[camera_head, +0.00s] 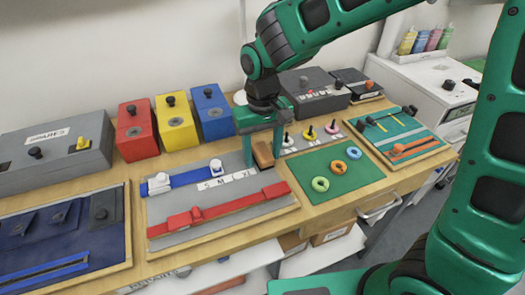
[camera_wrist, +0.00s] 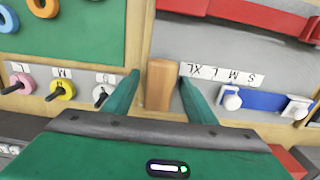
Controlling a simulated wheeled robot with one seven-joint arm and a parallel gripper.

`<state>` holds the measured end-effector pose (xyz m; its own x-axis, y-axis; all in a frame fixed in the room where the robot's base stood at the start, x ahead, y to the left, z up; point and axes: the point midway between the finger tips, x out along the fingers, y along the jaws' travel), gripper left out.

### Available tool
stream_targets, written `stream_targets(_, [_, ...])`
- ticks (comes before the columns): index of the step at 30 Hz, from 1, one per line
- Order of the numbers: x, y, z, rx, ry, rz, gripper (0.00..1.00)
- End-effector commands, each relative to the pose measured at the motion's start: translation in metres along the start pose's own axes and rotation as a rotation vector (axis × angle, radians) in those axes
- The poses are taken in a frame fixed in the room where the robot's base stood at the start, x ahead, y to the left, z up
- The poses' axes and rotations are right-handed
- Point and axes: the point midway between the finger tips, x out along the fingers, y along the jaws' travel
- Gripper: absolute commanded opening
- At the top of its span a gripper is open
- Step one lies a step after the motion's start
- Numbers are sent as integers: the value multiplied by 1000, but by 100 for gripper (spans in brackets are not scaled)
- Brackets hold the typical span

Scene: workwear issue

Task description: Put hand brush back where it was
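A plain brown wooden block (camera_head: 263,154), perhaps the hand brush, lies on the table between the grey size board and the green mat. No bristles show, so I cannot be sure what it is. My gripper (camera_head: 262,161) points down over it, with one finger on each side. In the wrist view the block (camera_wrist: 160,85) lies between the open fingers of my gripper (camera_wrist: 160,78), with a gap on both sides. Whether the fingertips reach down beside it or stay above it is hard to tell.
The grey board (camera_head: 215,221) with red and blue sliders is left of the block. The green mat (camera_head: 345,183) with rings is right, and knobbed pegs (camera_head: 310,133) stand behind it. Red, yellow and blue boxes (camera_head: 175,124) stand at the back. A tool board (camera_head: 400,137) lies farther right.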

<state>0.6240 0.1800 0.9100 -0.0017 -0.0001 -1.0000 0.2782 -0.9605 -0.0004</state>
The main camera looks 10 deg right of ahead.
Motion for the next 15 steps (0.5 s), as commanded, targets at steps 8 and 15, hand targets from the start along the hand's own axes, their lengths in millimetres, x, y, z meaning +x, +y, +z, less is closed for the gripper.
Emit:
stream_targets(8, [-5, 2, 0, 3, 0, 0, 51])
stream_targets(15, [-42, 1, -1, 3, 5, -1, 51])
